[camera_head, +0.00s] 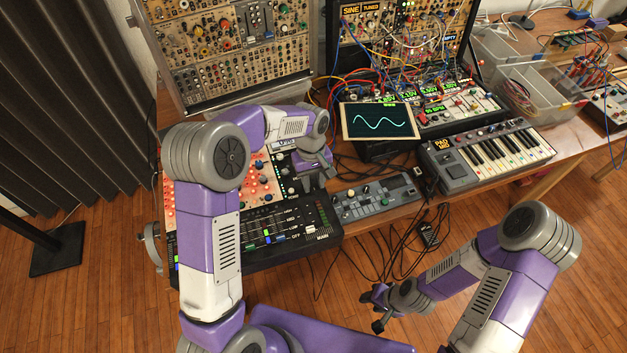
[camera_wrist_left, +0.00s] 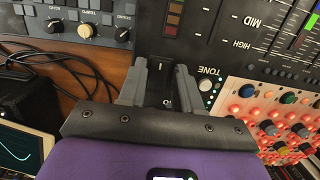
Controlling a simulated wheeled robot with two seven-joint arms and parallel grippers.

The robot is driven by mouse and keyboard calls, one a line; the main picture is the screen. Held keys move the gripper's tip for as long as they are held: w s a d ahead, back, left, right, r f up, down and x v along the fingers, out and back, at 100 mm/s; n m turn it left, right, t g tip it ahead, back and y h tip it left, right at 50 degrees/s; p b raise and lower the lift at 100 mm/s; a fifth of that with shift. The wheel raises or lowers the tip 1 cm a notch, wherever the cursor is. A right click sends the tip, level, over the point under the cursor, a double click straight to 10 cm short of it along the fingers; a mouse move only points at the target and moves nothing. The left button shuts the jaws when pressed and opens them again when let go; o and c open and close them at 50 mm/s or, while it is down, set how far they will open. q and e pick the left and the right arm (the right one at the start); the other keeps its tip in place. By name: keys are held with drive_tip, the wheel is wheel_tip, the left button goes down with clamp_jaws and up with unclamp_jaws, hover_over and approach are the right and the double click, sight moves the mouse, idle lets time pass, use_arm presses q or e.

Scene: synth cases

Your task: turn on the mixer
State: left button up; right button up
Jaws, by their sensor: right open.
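The black mixer (camera_head: 322,241), with sliders, marks reading OFF, LOW, MID and HIGH, and a MAIN label, lies at the table's near left edge. Its upside-down labels show in the left wrist view (camera_wrist_left: 225,60). My left gripper (camera_head: 314,172) is at the mixer's far right part, pointing down. In the left wrist view its two grey fingers (camera_wrist_left: 160,82) stand apart, with a dark part bearing a small pale mark between them. I cannot tell whether they press on it. My right gripper (camera_head: 378,308) is open and empty, off the table's front, above the floor.
A grey knob unit (camera_head: 378,198) stands right of the mixer, then a small keyboard (camera_head: 490,152). A screen with a wave (camera_head: 380,121) and cabled modular racks (camera_head: 230,45) stand behind. An orange panel (camera_wrist_left: 270,115) adjoins the mixer. Loose cables hang over the front edge.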

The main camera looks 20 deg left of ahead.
sight(312, 184)
use_arm(q)
drive_tip(key=shift+o, duration=1.1)
wheel_tip(312, 184, up, 8)
drive_tip(key=p, duration=0.2)
drive_tip(key=shift+w+a+f, duration=0.25)
drive_tip(key=shift+w, duration=0.15)
